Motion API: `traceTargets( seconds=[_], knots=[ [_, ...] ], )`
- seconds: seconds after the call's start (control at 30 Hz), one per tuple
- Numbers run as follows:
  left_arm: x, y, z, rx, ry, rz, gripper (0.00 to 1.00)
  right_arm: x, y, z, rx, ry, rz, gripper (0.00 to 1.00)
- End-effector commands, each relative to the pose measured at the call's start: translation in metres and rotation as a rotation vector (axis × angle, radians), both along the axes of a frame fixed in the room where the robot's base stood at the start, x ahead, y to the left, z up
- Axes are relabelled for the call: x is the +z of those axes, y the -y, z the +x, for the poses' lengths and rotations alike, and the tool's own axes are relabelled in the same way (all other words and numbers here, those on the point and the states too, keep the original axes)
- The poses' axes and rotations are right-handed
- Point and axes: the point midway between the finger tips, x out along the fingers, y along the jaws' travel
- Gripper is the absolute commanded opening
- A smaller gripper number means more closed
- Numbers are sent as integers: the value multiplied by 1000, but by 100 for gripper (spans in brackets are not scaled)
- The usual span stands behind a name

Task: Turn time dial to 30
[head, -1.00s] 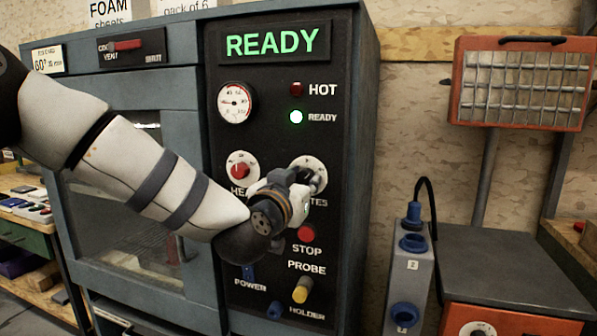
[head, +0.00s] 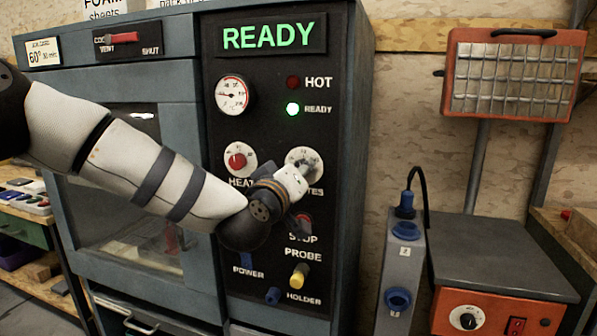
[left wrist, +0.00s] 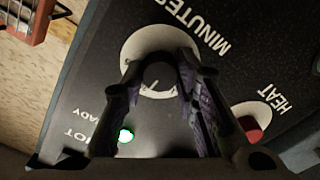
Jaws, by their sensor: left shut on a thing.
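The minutes dial (head: 305,157) is a white disc with a dark knob (left wrist: 159,74), on the black control panel of the grey oven. My left gripper (head: 299,176) is at this dial and covers its lower part in the head view. In the left wrist view, the gripper's two fingers (left wrist: 160,84) stand on either side of the knob and are shut on it. The dial's scale is partly hidden, and I cannot read its setting. My right gripper is not in view.
The heat dial (head: 239,160) with a red knob is left of the minutes dial. The red stop button (head: 302,226) and yellow probe plug (head: 299,275) are below. The display (head: 267,37) reads READY, and the green ready lamp (head: 292,109) is lit.

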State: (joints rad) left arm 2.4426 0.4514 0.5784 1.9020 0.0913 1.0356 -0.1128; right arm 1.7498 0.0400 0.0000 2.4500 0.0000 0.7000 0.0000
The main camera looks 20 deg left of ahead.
Motion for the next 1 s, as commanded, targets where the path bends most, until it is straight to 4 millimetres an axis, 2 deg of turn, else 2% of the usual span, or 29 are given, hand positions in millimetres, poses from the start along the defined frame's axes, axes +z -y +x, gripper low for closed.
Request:
traceTargets(
  seconds=[0.57, 0.6, 0.7, 1.0],
  knots=[
    [0, 0, 0, 1, 0, -32, 0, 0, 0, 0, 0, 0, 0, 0],
    [0, 0, 0, 1, 0, -32, 30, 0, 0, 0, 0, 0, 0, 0],
    [0, 0, 0, 1, 0, -32, 48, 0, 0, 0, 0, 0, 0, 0],
    [0, 0, -2, 0, -1, -31, 48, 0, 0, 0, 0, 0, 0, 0]
  ],
)
